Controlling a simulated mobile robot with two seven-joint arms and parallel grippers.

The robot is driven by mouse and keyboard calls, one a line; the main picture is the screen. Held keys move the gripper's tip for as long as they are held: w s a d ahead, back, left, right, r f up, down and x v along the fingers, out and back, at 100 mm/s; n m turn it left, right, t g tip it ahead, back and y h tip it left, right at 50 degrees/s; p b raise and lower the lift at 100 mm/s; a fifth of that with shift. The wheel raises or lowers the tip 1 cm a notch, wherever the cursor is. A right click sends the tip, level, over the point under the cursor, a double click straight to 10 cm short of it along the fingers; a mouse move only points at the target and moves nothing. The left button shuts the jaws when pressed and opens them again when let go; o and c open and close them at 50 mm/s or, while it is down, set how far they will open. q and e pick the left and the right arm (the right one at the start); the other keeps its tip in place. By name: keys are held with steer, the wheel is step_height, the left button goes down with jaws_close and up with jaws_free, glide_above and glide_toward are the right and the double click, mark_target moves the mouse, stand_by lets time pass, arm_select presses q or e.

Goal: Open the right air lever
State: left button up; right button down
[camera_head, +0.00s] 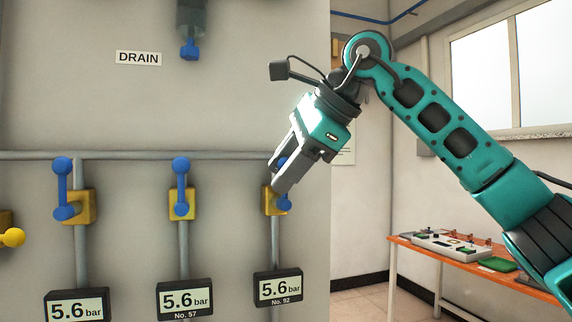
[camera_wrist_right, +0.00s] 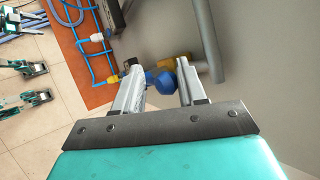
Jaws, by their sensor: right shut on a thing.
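The right air lever (camera_head: 285,204) is blue, on a yellow valve body (camera_head: 270,203) on the rightmost vertical pipe. My right gripper (camera_head: 277,184) is at this lever and shut on it, its fingers covering most of it. In the right wrist view the blue lever (camera_wrist_right: 165,82) shows between the two fingers of my right gripper (camera_wrist_right: 163,90). The lever's exact angle is hard to tell behind the fingers. My left gripper is not in view.
Two other blue levers, the left one (camera_head: 62,185) and the middle one (camera_head: 181,172), point up on their pipes. Pressure displays hang below; the right one (camera_head: 278,287) reads 5.6 bar. An orange table (camera_head: 480,273) with equipment stands at the right.

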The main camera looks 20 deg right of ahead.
steer(key=shift+a+f+h, duration=0.1)
steer(key=shift+f+h, duration=0.1)
steer(key=shift+h, duration=0.1)
steer(key=c, duration=0.7)
jaws_free()
steer(key=shift+r, duration=0.1)
steer(key=v, duration=1.3)
